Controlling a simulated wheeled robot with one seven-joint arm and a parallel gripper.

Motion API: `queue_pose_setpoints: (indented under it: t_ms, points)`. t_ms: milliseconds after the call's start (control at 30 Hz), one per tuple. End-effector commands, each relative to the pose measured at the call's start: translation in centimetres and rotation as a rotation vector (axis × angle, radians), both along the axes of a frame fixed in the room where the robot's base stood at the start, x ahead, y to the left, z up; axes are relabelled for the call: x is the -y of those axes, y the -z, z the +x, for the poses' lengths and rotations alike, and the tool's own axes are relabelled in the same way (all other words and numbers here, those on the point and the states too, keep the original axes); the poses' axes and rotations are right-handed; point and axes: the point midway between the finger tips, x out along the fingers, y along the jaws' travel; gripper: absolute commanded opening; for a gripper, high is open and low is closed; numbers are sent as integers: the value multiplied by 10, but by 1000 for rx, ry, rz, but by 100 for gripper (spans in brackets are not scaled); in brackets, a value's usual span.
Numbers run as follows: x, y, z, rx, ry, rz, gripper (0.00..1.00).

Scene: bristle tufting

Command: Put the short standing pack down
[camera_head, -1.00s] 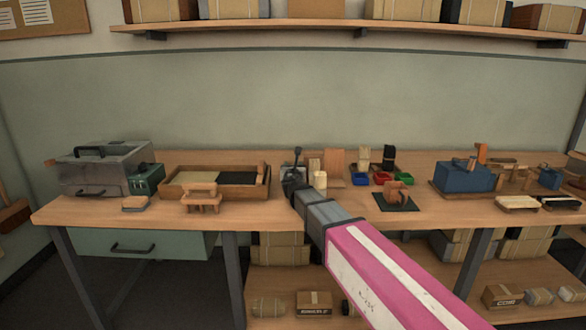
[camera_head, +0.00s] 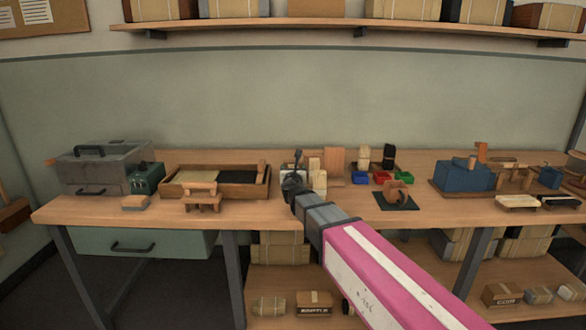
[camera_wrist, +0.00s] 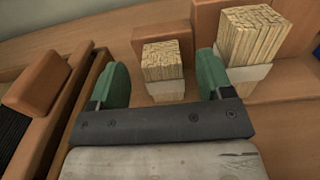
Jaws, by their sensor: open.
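A short standing pack of pale bristles (camera_wrist: 162,62) with a whitish band round its lower part stands upright in the wrist view. It shows between the two green fingers of my gripper (camera_wrist: 163,82), with a gap on each side. The fingers are open, and I cannot tell whether they reach past its near face. A taller banded pack (camera_wrist: 250,42) stands to its right, just beyond the right finger. In the head view my gripper (camera_head: 291,186) is low over the bench, left of the pale packs (camera_head: 319,180).
A wooden tray (camera_head: 222,195) with pale and dark compartments lies left of my gripper; its wall shows close by in the wrist view. Red, blue and green bins (camera_head: 382,178) and a dark mat (camera_head: 396,206) lie to the right.

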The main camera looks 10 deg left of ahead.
Motion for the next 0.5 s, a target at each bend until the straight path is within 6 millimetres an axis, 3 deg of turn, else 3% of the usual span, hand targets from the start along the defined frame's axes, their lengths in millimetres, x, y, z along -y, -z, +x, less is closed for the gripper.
queue_pose_setpoints:
  t_ms: [100,300,500]
  points:
    - [8,-1,-29,0,-1,0,73]
    - [16,0,-64,0,-1,0,73]
    - [19,0,-77,0,0,0,73]
